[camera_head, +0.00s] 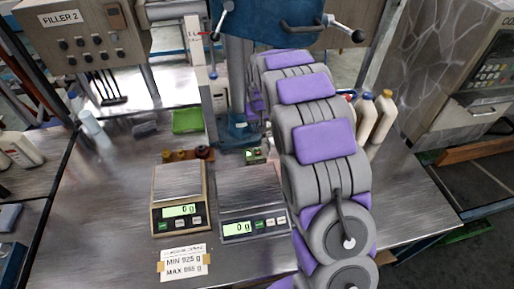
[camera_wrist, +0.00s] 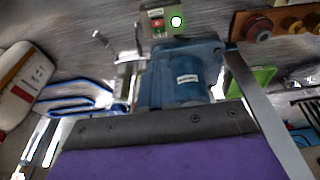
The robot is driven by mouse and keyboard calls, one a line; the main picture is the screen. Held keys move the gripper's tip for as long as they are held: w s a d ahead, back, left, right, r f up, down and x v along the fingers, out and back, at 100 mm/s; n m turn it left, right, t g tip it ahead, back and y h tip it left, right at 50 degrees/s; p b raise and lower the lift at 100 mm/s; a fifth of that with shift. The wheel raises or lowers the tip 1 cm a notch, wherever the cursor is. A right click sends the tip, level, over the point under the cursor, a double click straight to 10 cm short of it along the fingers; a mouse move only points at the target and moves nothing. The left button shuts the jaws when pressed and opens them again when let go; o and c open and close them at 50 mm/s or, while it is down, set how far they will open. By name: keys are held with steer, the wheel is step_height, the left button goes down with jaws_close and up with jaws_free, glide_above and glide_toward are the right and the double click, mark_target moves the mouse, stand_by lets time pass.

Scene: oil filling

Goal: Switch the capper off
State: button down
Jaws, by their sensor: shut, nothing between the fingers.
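The blue capper (camera_head: 270,22) stands at the back of the steel table, its top partly cut off by the upper edge. Its small switch box (camera_head: 255,155) sits on the table in front of the base, just left of my arm.
Two scales (camera_head: 180,195) (camera_head: 253,205) stand in front of the switch box. A board with caps (camera_head: 187,154) and a green tray (camera_head: 188,121) lie to its left. Bottles (camera_head: 382,115) stand right of my arm. Bare table (camera_head: 405,190) lies at the right.

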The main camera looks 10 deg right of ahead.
mark_target(258, 153)
steer(key=b+x, duration=0.1)
steer(key=x, duration=0.3)
steer(key=s+b+x, duration=0.1)
steer(key=x, duration=0.3)
steer(key=b+x, duration=0.1)
steer(key=x, duration=0.4)
steer(key=shift+s+f, duration=0.2)
steer(key=shift+f, duration=0.35)
steer(key=shift+s+f+t, duration=0.25)
steer(key=shift+f+t, duration=0.05)
steer(key=shift+t, duration=0.1)
steer(key=shift+w, duration=0.2)
